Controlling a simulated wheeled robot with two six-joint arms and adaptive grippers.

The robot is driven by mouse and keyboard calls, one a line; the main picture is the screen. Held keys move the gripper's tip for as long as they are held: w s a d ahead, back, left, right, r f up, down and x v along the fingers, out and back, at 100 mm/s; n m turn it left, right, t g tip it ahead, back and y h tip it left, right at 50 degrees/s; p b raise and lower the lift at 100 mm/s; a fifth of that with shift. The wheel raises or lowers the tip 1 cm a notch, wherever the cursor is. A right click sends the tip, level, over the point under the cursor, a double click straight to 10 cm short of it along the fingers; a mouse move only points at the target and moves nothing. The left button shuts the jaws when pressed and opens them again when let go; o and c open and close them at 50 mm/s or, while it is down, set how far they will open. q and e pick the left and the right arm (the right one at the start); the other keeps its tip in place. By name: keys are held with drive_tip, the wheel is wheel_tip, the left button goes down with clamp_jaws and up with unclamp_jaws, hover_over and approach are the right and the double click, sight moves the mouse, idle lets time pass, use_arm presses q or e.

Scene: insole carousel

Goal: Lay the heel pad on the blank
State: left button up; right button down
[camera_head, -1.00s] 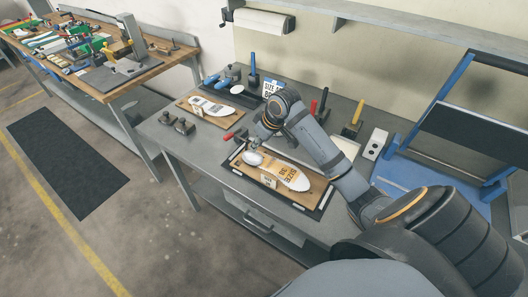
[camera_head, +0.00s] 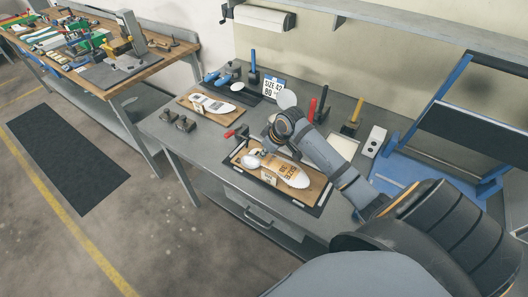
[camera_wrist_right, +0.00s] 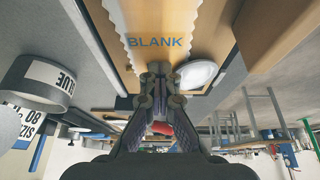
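My left gripper is out of view.
A red-handled clamp (camera_head: 236,133) stands left of the board. Another board with a white insole (camera_head: 211,105) lies further left. A size sign (camera_head: 273,88), a pale disc (camera_head: 287,99) and upright handled tools are at the back.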

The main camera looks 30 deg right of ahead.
drive_tip(key=c, duration=0.5)
unclamp_jaws()
drive_tip(key=shift+f, duration=0.1)
drive_tip(key=shift+r, duration=0.45)
drive_tip(key=v, duration=1.1)
drive_tip(key=shift+s+r, duration=0.15)
drive_tip(key=shift+r, duration=0.2)
